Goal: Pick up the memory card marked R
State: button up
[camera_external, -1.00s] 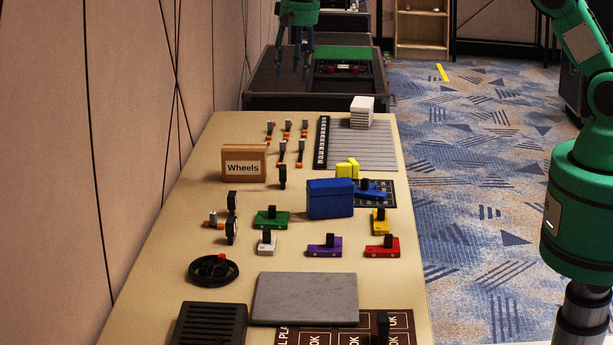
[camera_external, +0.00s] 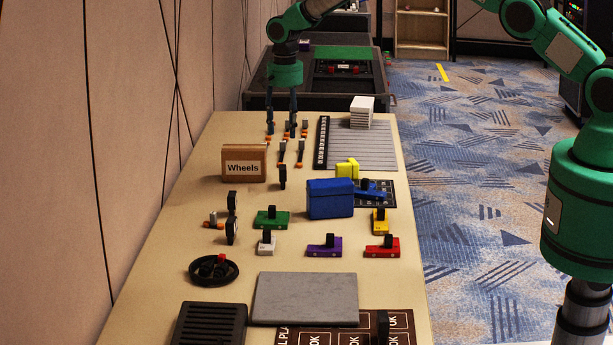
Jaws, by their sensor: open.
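I cannot make out a letter R on anything, so I cannot tell which item is the memory card marked R. Several small grey-topped pieces with orange ends (camera_external: 301,153) stand at the far left of the table. My gripper (camera_external: 281,128) is open, pointing down at the far row of these pieces. Its two dark fingers are apart and partly hide that row. Whether the fingers touch a piece is not clear. A stack of white flat pieces (camera_external: 362,111) sits to the right on a grey ribbed board (camera_external: 362,146).
A cardboard box marked "Wheels" (camera_external: 243,163) and a blue box (camera_external: 330,199) stand nearer on the table (camera_external: 170,254). Green (camera_external: 271,219), purple (camera_external: 324,248) and red (camera_external: 382,248) blocks with black knobs, a grey slab (camera_external: 305,298) and a black round dish (camera_external: 214,270) lie nearer.

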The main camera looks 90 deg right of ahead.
aim_at(285, 167)
jog(key=shift+f, duration=0.1)
notch_tip(285, 167, down, 8)
jog(key=shift+b, duration=0.3)
jog(key=shift+f, duration=0.2)
dwell(0.5)
jog(key=shift+w+d+f, duration=0.15)
jog(key=shift+f, duration=2.45)
jog(key=shift+c, duration=0.3)
jog(key=c, duration=1)
